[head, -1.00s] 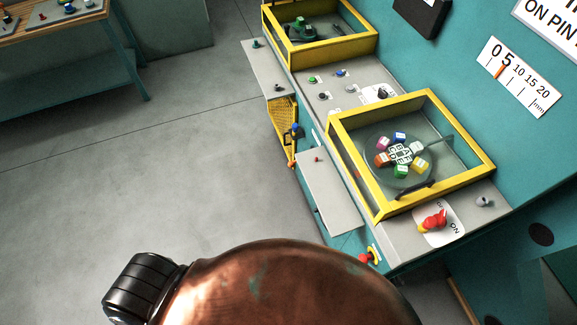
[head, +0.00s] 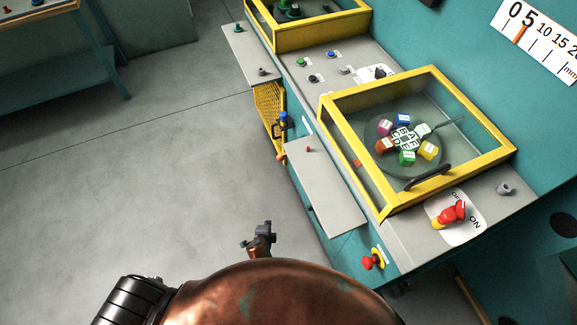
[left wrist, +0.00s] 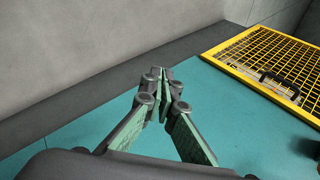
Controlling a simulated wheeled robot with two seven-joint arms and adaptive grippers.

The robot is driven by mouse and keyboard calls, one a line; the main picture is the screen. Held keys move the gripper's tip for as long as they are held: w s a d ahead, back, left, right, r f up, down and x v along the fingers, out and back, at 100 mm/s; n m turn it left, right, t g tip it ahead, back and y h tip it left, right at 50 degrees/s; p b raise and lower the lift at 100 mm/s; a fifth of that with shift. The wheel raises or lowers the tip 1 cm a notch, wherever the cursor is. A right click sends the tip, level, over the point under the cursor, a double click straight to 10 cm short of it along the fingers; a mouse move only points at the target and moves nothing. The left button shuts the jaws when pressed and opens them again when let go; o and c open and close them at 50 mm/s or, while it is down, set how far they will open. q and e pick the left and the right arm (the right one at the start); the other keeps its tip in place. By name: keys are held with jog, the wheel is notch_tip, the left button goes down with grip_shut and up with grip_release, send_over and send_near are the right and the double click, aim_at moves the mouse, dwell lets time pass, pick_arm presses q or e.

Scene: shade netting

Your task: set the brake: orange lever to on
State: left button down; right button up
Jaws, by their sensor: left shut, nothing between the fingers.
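A small orange lever-like piece (head: 281,157) shows at the lower end of the yellow mesh panel on the console's front; its setting is too small to read. On the console top, a red and yellow handle (head: 452,214) sits on a white plate marked ON, with a second, partly hidden word. My left gripper (head: 263,232) is in front of the console, over the floor, apart from both. In the left wrist view its fingers (left wrist: 164,78) are shut and empty, with teal panel beyond. My right gripper is not in view.
A grey shelf (head: 322,190) juts from the console front. A red knob (head: 369,262) on yellow is below the top's near edge. A yellow-framed glass case (head: 330,140) covers coloured cubes. The yellow mesh panel (left wrist: 262,62) with a dark handle shows right. Floor left is clear.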

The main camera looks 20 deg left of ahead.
pick_arm(q)
jog(key=w+d+r+m+t+b, duration=0.1)
jog(key=w+d+r+t+b, duration=0.1)
jog(key=w+r, duration=0.2)
jog(key=w+d+r+m+t+y+b, duration=0.1)
jog(key=w+d+r+m+t+b, duration=0.1)
jog(key=r, duration=0.8)
jog(key=w+d+r+m+t+y+b, duration=0.1)
jog(key=w+d+r+m+t+b, duration=0.1)
jog(key=w+r, duration=0.5)
jog(key=shift+d+r+t+b, duration=0.6)
jog(key=shift+d+b, duration=0.25)
jog(key=shift+b, duration=0.35)
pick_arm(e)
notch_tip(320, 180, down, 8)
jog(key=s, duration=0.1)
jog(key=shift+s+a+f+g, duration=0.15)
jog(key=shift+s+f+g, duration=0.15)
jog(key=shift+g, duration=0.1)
pick_arm(q)
jog(key=shift+w, duration=0.1)
